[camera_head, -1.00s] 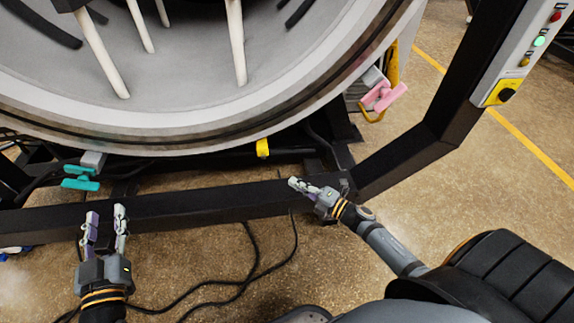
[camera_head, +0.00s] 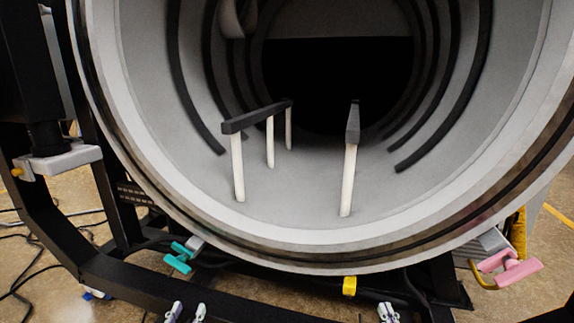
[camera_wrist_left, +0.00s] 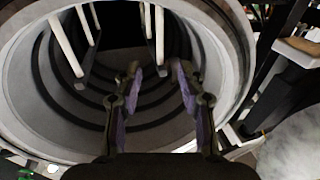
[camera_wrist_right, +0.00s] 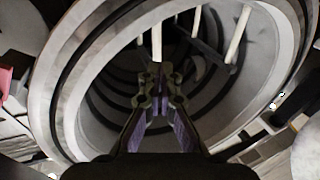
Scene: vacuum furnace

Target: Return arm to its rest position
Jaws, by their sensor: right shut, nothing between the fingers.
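My left gripper (camera_head: 187,312) shows only its fingertips at the bottom edge of the head view. In the left wrist view its two fingers (camera_wrist_left: 156,76) stand apart with nothing between them. My right gripper (camera_head: 388,312) also shows only its tips at the bottom edge, further right. In the right wrist view its fingers (camera_wrist_right: 160,72) are together and empty. Both grippers are in front of and below the furnace opening. Most of both arms is hidden below the head view.
The round furnace chamber (camera_head: 290,180) stands open, with white posts (camera_head: 348,180) and dark rails (camera_head: 258,117) inside. Teal (camera_head: 178,258) and pink (camera_head: 510,268) clamp handles and a yellow block (camera_head: 349,286) sit along its lower rim. A black frame (camera_head: 130,285) runs below. Cables (camera_head: 30,265) lie on the floor at left.

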